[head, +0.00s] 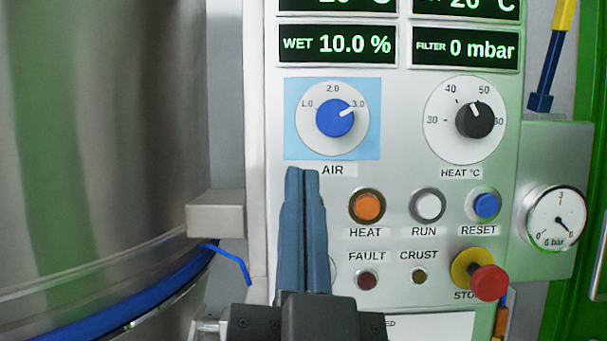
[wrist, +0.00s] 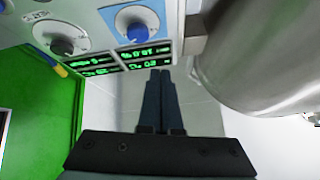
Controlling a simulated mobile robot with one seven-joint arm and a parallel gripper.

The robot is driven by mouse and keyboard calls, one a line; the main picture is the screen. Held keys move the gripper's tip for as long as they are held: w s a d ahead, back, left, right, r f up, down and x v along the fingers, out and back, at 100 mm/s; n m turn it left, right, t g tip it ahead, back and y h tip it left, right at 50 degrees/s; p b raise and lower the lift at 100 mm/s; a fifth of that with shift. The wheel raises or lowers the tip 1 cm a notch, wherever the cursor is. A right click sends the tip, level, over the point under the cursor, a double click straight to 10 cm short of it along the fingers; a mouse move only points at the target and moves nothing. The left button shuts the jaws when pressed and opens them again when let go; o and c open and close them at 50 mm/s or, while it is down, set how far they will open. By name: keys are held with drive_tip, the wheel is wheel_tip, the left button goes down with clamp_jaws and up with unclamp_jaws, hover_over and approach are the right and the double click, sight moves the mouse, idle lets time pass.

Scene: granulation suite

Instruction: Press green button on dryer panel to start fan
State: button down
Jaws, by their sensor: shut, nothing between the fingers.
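The dryer panel (head: 390,180) is a light grey plate facing me in the head view. My gripper (head: 302,170) is shut and empty, its dark blue fingers pointing up in front of the panel's left part, below the AIR knob (head: 335,118). No green button shows; the fingers cover the area left of the HEAT button (head: 367,206). A sliver of a round rim shows just right of the fingers, left of the FAULT lamp (head: 367,279). In the wrist view the fingertips (wrist: 160,72) lie near the displays (wrist: 120,60). I cannot tell whether they touch the panel.
A white RUN lamp (head: 428,205), blue RESET button (head: 486,205) and red stop knob (head: 490,282) sit to the right. A steel vessel (head: 100,120) with a blue band fills the left. A pressure gauge (head: 557,218) stands at the right edge.

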drive_tip(key=shift+s+f+m+g+p, duration=0.35)
drive_tip(key=shift+f+m+g+p, duration=0.7)
drive_tip(key=shift+m+p, duration=2.75)
drive_tip(key=shift+s+f+m+g+p, duration=0.45)
drive_tip(key=shift+m+g+p, duration=1)
drive_tip(key=shift+p, duration=4.7)
drive_tip(key=shift+s+f+m+g+p, duration=0.3)
drive_tip(key=shift+f+m+g+p, duration=0.85)
drive_tip(key=shift+m+p, duration=2.6)
drive_tip(key=n+p, duration=0.2)
drive_tip(key=shift+r+n+g, duration=0.25)
drive_tip(key=shift+r+n, duration=0.05)
drive_tip(key=w+p, duration=0.5)
drive_tip(key=w, duration=0.9)
